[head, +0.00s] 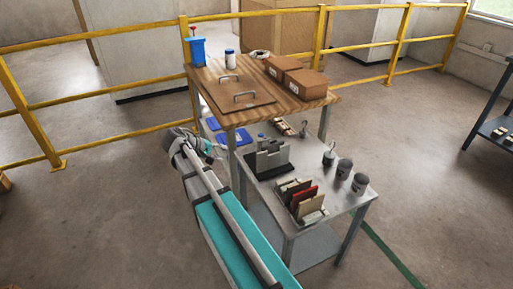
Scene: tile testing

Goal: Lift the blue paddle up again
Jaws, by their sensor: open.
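Two flat blue pieces show on the grey metal table at its far left end. The nearer blue piece (235,138) lies beside the wooden table's leg, and a smaller blue piece (213,124) is behind it. Either could be the blue paddle; I cannot tell which. My gripper (208,150) is small in the head view, at the end of my arm, just left of the blue pieces. It is open, with nothing visible in it. Whether it touches a blue piece cannot be made out.
The wooden-topped table (211,84) overhangs the blue pieces. It carries a handled board, brown boxes (306,84) and a blue container (197,50). The metal table (335,197) holds a grey rack (271,158), a tile rack (303,199) and grey cups (343,168). Yellow railing (110,93) runs behind.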

